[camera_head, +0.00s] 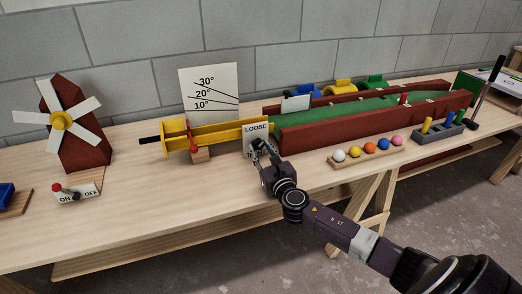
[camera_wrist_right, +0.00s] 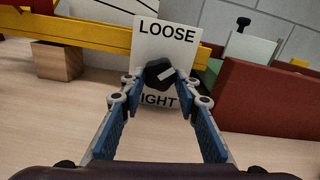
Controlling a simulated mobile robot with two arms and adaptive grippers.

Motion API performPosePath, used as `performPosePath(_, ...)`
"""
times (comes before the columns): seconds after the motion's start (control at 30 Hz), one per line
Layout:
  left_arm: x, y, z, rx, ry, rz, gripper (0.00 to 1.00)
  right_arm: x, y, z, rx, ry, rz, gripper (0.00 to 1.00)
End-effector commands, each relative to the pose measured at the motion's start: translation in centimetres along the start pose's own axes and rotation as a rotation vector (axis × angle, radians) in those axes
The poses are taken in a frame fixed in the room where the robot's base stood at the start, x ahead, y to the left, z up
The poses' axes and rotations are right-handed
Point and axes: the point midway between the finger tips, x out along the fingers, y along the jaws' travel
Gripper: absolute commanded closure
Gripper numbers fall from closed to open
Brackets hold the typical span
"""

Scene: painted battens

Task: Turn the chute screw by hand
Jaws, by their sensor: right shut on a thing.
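The chute screw is a black knob (camera_wrist_right: 158,74) with a pale pointer mark that slants up to the right. It sits on a white plate (camera_wrist_right: 165,36) lettered LOOSE above; the lower word is partly covered, with IGHT readable. My right gripper (camera_wrist_right: 160,78) is shut on the knob, one finger on each side. In the head view my right gripper (camera_head: 259,149) reaches the plate from the front, and the knob is mostly hidden there. The yellow chute (camera_head: 222,135) runs left from the plate on a wooden block (camera_head: 201,156). My left gripper is not in view.
A card with angle marks (camera_head: 209,92) stands behind the chute. A red-walled green lane (camera_head: 375,113) lies to the right, with a rack of coloured balls (camera_head: 365,156) in front. A windmill (camera_head: 70,125) and an ON/OFF switch (camera_head: 77,192) stand left. The front table is clear between.

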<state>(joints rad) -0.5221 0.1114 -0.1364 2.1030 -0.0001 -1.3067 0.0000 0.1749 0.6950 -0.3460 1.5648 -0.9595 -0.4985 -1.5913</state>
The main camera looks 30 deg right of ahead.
Motion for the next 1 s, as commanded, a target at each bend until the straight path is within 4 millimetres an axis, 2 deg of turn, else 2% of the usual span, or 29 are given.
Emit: performPosePath(1.0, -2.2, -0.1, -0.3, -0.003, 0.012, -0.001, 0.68, 0.0, 0.3, 0.1, 0.936, 0.0, -0.001, 0.94)
